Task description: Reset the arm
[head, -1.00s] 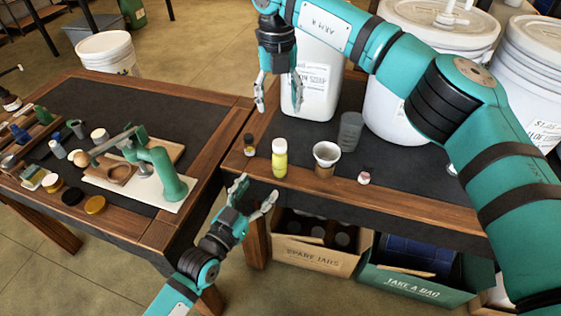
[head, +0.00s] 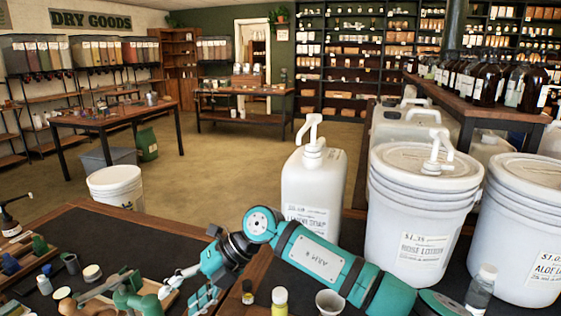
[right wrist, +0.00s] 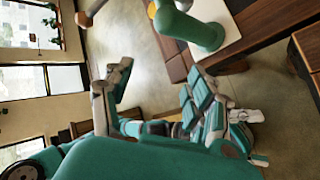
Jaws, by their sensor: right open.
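My right gripper (head: 180,296) is low in the head view, left of centre, pointing down and left from my bent right arm. Its fingers are apart with nothing seen between them. In the right wrist view its fingers (right wrist: 158,92) spread apart over the floor. Teal parts with silvery tips (right wrist: 248,135) at the right of that view look like my left gripper; its opening is unclear. A white pump bottle (head: 312,190) stands behind my right arm. A white pump bucket (head: 420,215) stands to its right, with another white bucket (head: 525,230) beside it.
A yellow bottle (head: 279,302), a small dark bottle (head: 248,292) and a funnel (head: 329,302) are near my right forearm. A green press (head: 135,300) is close to the right gripper. A clear bottle (head: 480,290) stands at right. Open floor (head: 230,170) lies beyond.

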